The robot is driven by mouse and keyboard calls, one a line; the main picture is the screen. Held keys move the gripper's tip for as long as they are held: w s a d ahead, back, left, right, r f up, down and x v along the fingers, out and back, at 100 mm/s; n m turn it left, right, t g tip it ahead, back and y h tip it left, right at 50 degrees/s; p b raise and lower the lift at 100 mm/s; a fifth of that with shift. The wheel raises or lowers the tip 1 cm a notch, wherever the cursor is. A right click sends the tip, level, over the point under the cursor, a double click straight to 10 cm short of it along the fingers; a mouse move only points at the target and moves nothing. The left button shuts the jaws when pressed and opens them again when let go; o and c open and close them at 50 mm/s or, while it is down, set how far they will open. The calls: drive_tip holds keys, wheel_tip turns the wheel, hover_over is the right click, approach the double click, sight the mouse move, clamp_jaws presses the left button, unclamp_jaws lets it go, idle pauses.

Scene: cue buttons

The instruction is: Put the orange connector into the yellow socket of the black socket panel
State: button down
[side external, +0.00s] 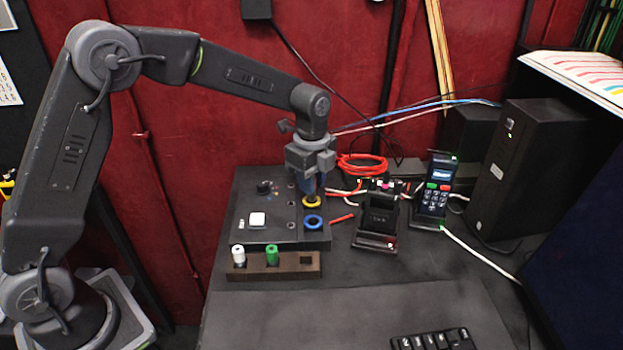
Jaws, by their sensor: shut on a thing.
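The black socket panel (285,232) lies on the dark desk. Its yellow socket (312,203) shows as a yellow ring on the right part of the panel, behind a blue socket (313,222). My gripper (311,192) points straight down right over the yellow ring, its tips at or just above it. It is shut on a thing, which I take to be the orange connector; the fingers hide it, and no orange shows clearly. I cannot tell whether the connector is inside the socket or only above it.
A brown rack (285,270) in front of the panel holds a white connector (238,255) and a green connector (272,254); its right hole is empty. A black dock (377,222), a phone (436,190) and red cables (362,164) stand to the right. The front desk is clear beside a keyboard (432,340).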

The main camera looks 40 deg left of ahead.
drive_tip(key=shift+f, duration=1.1)
idle(0.6)
drive_tip(key=c, duration=0.8)
unclamp_jaws()
drive_tip(key=shift+r, duration=0.1)
drive_tip(key=shift+r, duration=3.45)
